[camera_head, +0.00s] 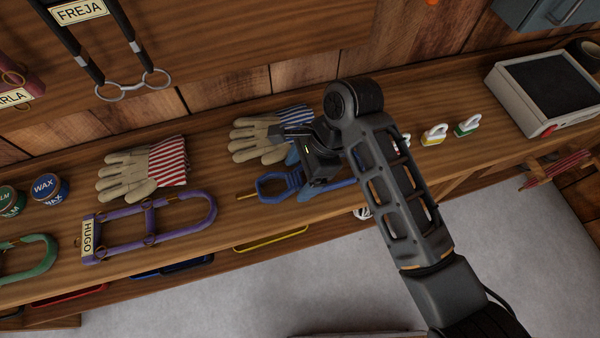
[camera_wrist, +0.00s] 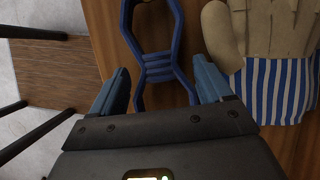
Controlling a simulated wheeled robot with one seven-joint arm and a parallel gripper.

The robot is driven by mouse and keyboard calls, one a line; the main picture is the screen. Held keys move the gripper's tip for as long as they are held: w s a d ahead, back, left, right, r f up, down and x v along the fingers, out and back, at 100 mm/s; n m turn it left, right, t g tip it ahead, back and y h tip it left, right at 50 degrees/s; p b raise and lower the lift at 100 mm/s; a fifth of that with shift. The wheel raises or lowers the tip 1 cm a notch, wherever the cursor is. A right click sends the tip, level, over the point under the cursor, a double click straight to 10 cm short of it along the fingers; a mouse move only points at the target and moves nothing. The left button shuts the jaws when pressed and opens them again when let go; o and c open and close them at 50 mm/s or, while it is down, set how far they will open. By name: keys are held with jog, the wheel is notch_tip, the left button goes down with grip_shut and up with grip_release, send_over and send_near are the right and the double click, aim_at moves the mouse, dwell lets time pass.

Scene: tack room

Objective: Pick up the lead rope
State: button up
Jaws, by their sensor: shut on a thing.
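The lead rope (camera_head: 272,184) is a blue folded bundle wrapped at its middle, with a brass-coloured end at its left, over the front part of the wooden shelf. My gripper (camera_head: 300,174) is above it and covers part of it in the head view. In the wrist view the rope (camera_wrist: 158,66) lies between the two blue fingertips of my gripper (camera_wrist: 161,78), which is shut on it. I cannot tell whether the rope is clear of the shelf.
A blue-striped glove (camera_head: 256,139) lies just behind the rope. A red-striped glove (camera_head: 143,170) and purple halter (camera_head: 150,225) are to the left.

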aim_at(290, 179)
jog(key=shift+r, duration=0.5)
notch_tip(290, 179, up, 3)
jog(key=shift+w+f, duration=0.1)
jog(key=s+d+r+p, duration=0.3)
jog(key=d+r+p, duration=0.3)
jog(key=d, duration=0.5)
jog(key=shift+s+r+p, duration=0.2)
jog(key=shift+r+p, duration=0.2)
jog(key=shift+p, duration=0.25)
jog(key=shift+d, duration=0.1)
